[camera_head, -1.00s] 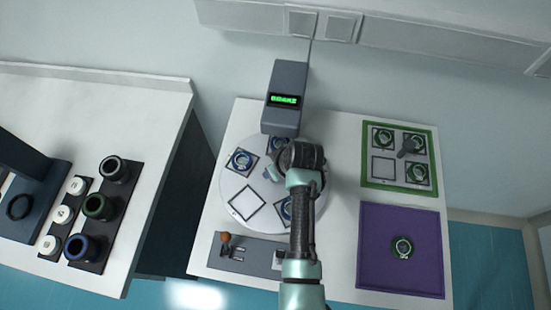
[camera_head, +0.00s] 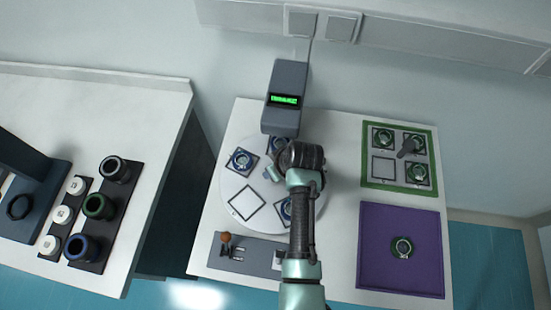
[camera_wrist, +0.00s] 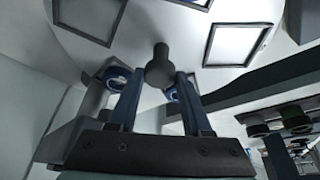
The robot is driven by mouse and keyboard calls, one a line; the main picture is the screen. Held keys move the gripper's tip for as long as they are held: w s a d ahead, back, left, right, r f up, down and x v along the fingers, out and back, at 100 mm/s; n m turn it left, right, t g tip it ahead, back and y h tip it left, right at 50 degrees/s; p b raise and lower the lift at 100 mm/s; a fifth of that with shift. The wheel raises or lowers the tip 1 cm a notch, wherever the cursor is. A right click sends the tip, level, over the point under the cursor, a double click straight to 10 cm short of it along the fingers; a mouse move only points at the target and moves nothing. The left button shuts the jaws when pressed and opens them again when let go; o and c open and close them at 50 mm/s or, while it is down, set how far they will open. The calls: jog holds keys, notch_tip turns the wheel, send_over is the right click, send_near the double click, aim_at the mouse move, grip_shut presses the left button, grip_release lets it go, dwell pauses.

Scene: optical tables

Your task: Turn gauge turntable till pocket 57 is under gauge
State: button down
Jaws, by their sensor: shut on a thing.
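The gauge turntable (camera_head: 226,190) is a white disc with square framed pockets. One pocket (camera_head: 246,203) at its front is empty. Others hold blue-rimmed rings, at the left (camera_head: 242,160), at the back near the gauge (camera_head: 277,146) and at the front right (camera_head: 285,210). Pocket numbers are too small to read. The grey gauge (camera_head: 286,90) with a green display stands at the disc's back edge. In the wrist view, my gripper (camera_wrist: 164,78) is shut on a dark round-headed knob (camera_wrist: 159,54) at the turntable. My wrist hides the knob and the disc's right side in the head view.
A grey plate (camera_head: 262,252) with an orange-knobbed lever (camera_head: 226,238) lies in front of the turntable. At right are a green-edged tray (camera_head: 366,183) and a purple mat (camera_head: 385,285) with one ring. A separate bench (camera_head: 150,110) with dark cups stands left, across a gap.

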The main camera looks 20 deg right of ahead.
jog(key=shift+m+p, duration=0.35)
jog(key=shift+m, duration=0.35)
jog(key=shift+a+m+h+p, duration=0.1)
jog(key=shift+m+h+p, duration=0.25)
jog(key=shift+m+h, duration=0.4)
jog(key=shift+a+m+h+p, duration=0.1)
jog(key=shift+m+h+p, duration=0.4)
jog(key=shift+m, duration=1.55)
jog(key=shift+w+a+m+g+h+b, duration=0.1)
jog(key=shift+m+g+h+b, duration=0.45)
jog(key=shift+m, duration=1.45)
jog(key=shift+m+g+h, duration=0.55)
jog(key=shift+m+h, duration=0.05)
jog(key=shift+m, duration=0.7)
jog(key=shift+m+b, duration=0.35)
jog(key=shift+m, duration=0.05)
jog(key=shift+c, duration=1.7)
grip_release()
jog(key=shift+r, duration=0.1)
